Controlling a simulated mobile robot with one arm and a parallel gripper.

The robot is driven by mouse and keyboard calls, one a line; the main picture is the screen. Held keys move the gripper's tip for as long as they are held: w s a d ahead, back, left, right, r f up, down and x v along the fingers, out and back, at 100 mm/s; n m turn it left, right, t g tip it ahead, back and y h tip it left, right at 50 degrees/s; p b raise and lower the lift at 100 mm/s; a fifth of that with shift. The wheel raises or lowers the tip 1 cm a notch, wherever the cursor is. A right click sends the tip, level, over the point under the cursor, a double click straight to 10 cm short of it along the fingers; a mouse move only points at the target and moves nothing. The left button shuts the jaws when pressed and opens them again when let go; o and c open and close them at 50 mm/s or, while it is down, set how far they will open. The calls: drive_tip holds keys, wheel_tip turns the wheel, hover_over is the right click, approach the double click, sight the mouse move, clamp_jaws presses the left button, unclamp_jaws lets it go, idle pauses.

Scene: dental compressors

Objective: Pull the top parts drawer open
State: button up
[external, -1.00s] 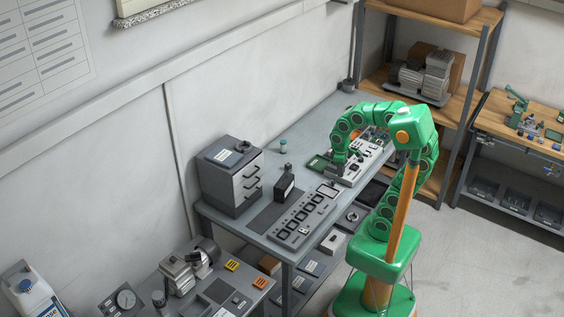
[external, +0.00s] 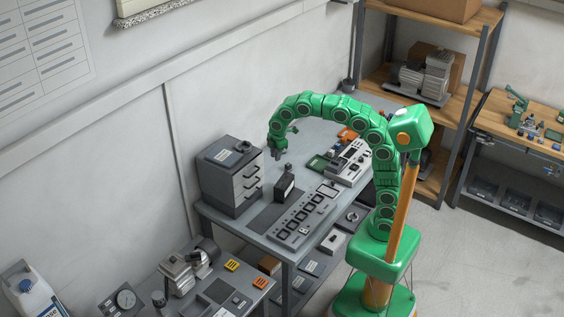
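The parts drawer unit (external: 229,178) is a dark grey cabinet at the left end of the grey bench, with light drawer fronts facing right. The top parts drawer (external: 247,172) looks shut, with a dark handle on its front. My gripper (external: 278,154) hangs from the green arm just right of the cabinet, about level with its top edge and apart from the drawer front. The fingers are small and dark here, and I cannot tell whether they are open or shut.
A small dark device (external: 285,187) stands on the bench below my gripper. A long panel with several square windows (external: 306,213) lies along the bench front. A light instrument (external: 349,162) and a green board (external: 317,162) lie farther right. The wall is behind.

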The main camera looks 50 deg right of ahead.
drive_tip(key=w+a+n, duration=0.3)
drive_tip(key=w+a, duration=0.3)
drive_tip(key=a, duration=0.1)
wheel_tip(320, 180, down, 7)
drive_tip(key=shift+w+f+t, duration=0.15)
drive_tip(key=shift+w+t, duration=0.15)
drive_tip(key=shift+w, duration=0.15)
clamp_jaws()
idle(1.3)
